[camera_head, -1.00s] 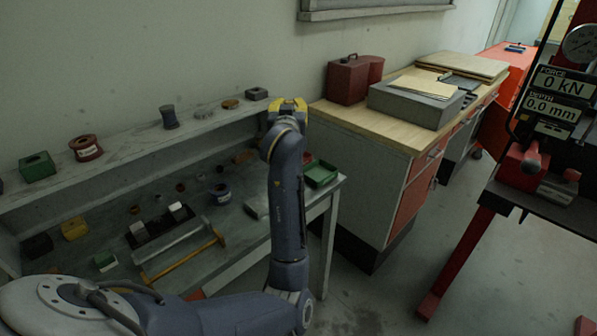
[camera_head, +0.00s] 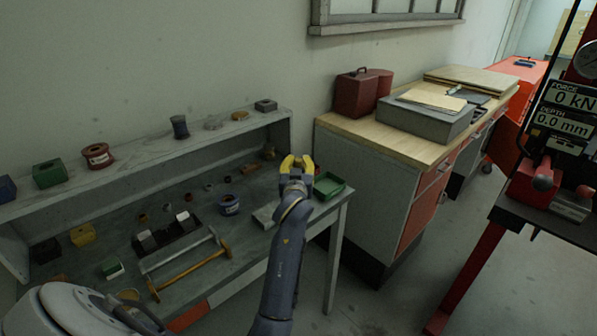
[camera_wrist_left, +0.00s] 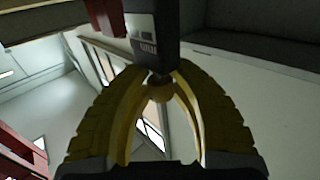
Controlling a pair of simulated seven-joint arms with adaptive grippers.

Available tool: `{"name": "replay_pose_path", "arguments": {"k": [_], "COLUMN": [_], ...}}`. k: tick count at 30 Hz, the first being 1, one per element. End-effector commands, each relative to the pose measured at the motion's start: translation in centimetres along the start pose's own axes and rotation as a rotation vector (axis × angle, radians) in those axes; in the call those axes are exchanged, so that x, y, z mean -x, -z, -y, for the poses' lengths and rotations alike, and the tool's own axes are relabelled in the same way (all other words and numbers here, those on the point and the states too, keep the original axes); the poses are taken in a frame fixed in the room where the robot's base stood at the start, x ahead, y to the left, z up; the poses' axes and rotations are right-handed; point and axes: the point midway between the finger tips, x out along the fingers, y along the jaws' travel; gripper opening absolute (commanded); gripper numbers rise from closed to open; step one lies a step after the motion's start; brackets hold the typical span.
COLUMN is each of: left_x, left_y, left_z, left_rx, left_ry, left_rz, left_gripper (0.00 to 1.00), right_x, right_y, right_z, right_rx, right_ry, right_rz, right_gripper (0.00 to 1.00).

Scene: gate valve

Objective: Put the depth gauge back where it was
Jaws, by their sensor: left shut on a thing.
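My left gripper (camera_head: 297,163) is above the right end of the workbench, near the green tray, with its yellow fingers pointing away from me. In the left wrist view the gripper (camera_wrist_left: 160,82) is closed around a small tan, rounded piece. Just beyond the tips is a dark body (camera_wrist_left: 150,40) with a pale label lettered "mm"; I take this to be the depth gauge, held at its lower end. The far part is cut off by the frame. In the head view the gauge cannot be made out at the fingers. My right gripper is not in view.
The workbench (camera_head: 205,290) holds several small parts, a yellow-handled tool and a green tray (camera_head: 328,186). A shelf (camera_head: 140,147) runs along its back. A wooden-topped cabinet (camera_head: 400,145) stands to its right. A red press with force and depth displays (camera_head: 565,122) is at far right.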

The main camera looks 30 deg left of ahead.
Motion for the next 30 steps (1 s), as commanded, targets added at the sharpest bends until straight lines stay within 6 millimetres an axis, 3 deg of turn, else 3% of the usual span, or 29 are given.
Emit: {"name": "replay_pose_path", "arguments": {"k": [6, 22, 23, 27, 30], "left_x": [0.0, 0.0, 0.0, 0.0, 0.0], "left_y": [-2.5, -3.1, -3.1, -3.1, -3.1], "left_z": [0.0, 0.0, 0.0, 0.0, 0.0], "left_rx": [0.0, 0.001, 0.0, 0.0, 0.0], "left_ry": [0.0, 0.0, 0.0, 0.0, 0.0], "left_rz": [0.001, 0.0, 0.0, 0.0, 0.0], "left_gripper": [0.0, 0.0, 0.25, 0.41, 0.44], "right_x": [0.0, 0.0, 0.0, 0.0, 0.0], "right_y": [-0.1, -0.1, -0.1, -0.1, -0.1], "right_z": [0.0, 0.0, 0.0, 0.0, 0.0], "right_rx": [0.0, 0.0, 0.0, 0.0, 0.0], "right_ry": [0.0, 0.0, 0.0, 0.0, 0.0], "right_rz": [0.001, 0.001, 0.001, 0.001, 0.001], "right_gripper": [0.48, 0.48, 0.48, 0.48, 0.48]}}
